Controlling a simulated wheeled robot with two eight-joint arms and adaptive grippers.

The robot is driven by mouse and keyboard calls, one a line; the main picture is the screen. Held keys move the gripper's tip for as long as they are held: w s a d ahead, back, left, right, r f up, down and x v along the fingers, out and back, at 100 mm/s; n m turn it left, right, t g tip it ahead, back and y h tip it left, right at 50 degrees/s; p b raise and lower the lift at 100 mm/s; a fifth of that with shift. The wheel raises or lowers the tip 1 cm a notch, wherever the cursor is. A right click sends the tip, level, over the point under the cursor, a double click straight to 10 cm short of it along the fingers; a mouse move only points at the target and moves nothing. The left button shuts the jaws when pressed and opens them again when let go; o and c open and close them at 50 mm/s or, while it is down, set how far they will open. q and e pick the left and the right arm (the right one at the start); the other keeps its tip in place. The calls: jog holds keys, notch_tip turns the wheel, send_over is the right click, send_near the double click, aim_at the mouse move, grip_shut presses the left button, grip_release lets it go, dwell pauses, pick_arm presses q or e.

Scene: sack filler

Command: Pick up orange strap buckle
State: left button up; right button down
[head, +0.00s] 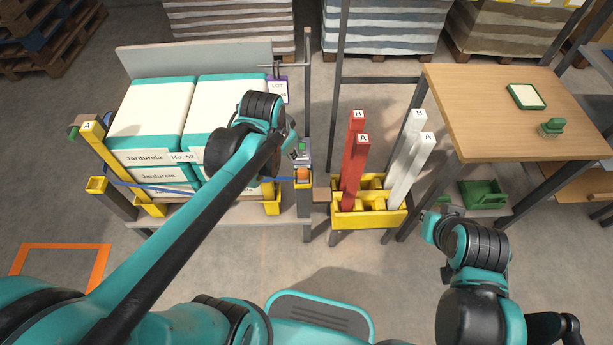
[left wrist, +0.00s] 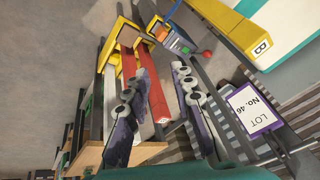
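The orange strap buckle (head: 303,174) sits at the right end of the blue strap (head: 160,188), by the rack's right post. In the left wrist view, a small orange part (left wrist: 186,50) shows near the end of the blue strap, beyond the fingertips. My left gripper (left wrist: 157,72) is open, its two dark fingers apart with nothing held between them. In the head view it is mostly hidden behind its wrist, just above the buckle. My right gripper (head: 436,218) is at the right, away from the buckle; its fingers are too small to read.
White-and-teal sacks (head: 150,108) fill the rack at left. A yellow bin (head: 370,218) with red posts (head: 353,160) and white posts (head: 407,160) stands right of the buckle. A purple-edged lot tag (head: 278,91) hangs behind. A wooden table (head: 480,110) is at right.

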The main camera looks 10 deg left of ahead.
pick_arm(q)
jog(key=w+f+m+g, duration=0.25)
jog(key=w+f, duration=0.25)
jog(key=w, duration=0.3)
jog(key=m+g+p, duration=0.1)
jog(key=m+g, duration=0.1)
jog(key=m, duration=0.4)
send_over(303, 170)
notch_tip(303, 170, down, 15)
jog(key=shift+m, duration=0.55)
notch_tip(303, 170, down, 7)
jog(key=shift+w+a+r+b, duration=0.1)
jog(key=shift+w+a+b, duration=0.05)
jog(key=shift+b, duration=0.25)
notch_tip(303, 170, down, 6)
jog(key=b, duration=0.3)
jog(key=shift+r, duration=0.25)
grip_shut()
